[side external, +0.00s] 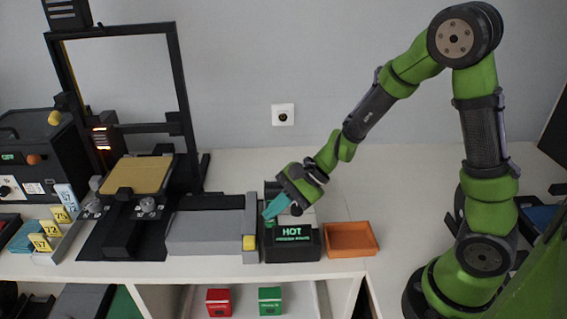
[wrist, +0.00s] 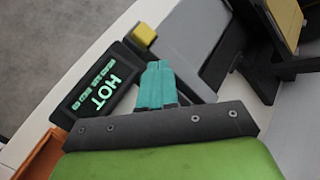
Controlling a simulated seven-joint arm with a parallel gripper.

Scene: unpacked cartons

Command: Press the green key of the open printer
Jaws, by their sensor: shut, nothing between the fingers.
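The open printer, a black upright frame (side external: 181,95) with a tan bed (side external: 138,175), stands at the left in the side view. Its tan bed also shows at the top right of the wrist view (wrist: 284,18). My gripper (side external: 268,214) has teal fingers, shut and empty, pointing down-left beside a black box with a lit HOT display (side external: 292,236). The fingers (wrist: 156,68) and the HOT display (wrist: 98,92) also show in the wrist view. I cannot clearly make out a green key; the area at the fingertips is partly hidden by the fingers.
A grey box (side external: 205,228) with a yellow block (side external: 249,243) lies between the printer and the HOT box. An orange tray (side external: 351,239) sits right of the display. Red (side external: 219,302) and green (side external: 270,301) boxes are below the tabletop. The table behind is clear.

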